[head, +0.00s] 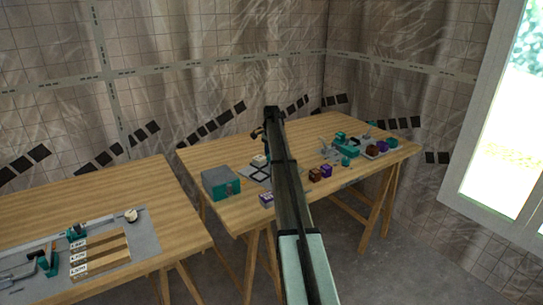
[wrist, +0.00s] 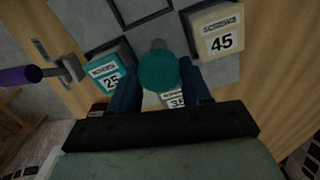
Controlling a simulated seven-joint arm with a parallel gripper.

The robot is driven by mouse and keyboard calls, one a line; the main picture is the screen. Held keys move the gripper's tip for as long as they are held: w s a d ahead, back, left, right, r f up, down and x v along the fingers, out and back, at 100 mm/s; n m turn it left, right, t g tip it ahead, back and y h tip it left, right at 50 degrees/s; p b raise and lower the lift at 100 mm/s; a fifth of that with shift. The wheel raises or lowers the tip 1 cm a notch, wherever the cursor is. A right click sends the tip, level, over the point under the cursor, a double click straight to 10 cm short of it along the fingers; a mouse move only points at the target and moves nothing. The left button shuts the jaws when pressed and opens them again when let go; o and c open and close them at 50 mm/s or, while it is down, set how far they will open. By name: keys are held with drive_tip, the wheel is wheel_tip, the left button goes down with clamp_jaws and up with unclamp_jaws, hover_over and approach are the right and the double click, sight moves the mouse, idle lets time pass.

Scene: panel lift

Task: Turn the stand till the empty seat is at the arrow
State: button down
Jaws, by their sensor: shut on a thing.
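In the wrist view my gripper (wrist: 160,88) has its dark blue fingers on either side of a round teal knob (wrist: 159,70) and is shut on it. The knob stands over a grey stand (wrist: 222,73). Around it sit a teal block marked 25 (wrist: 107,75), a cream block marked 45 (wrist: 220,38) and a block marked 35 (wrist: 174,99), partly hidden by my gripper. A black-outlined empty seat (wrist: 171,7) lies at the top edge, cut off by the frame. I cannot make out the arrow. My arm hides much of the stand in the head view.
A purple-ended bar (wrist: 20,76) juts in at the left of the wrist view. In the head view, a grey and teal box (head: 220,183) stands left of the stand. Another table (head: 100,205) stands left.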

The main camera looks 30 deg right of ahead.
drive_tip(key=shift+m, duration=1.3)
drive_tip(key=c, duration=0.5)
unclamp_jaws()
drive_tip(key=shift+r, duration=0.1)
wheel_tip(320, 180, up, 14)
drive_tip(key=shift+f, duration=0.2)
drive_tip(key=shift+s, duration=0.1)
